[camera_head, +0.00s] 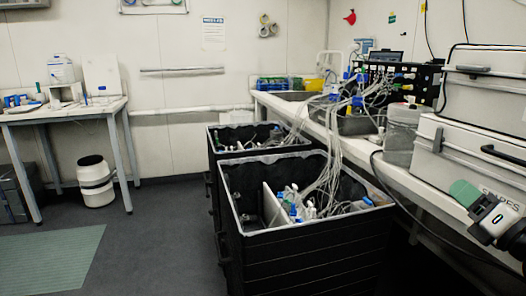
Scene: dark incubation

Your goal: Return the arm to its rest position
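My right gripper (476,203) is at the right edge of the view, with its black and white body and dark wrist coming in from the lower right. It is in front of the bench's near edge, below the white cases. A rounded green shape shows at its tip; I cannot tell whether it is a finger pad or something held. The finger gap is not clear. My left gripper is not in view.
Two black crates (300,243) with tubes and bottles stand beside the long bench (408,183). White cases (470,160) and a cable lie close to my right arm. A side table (70,113) stands left. The floor (150,230) at centre left is clear.

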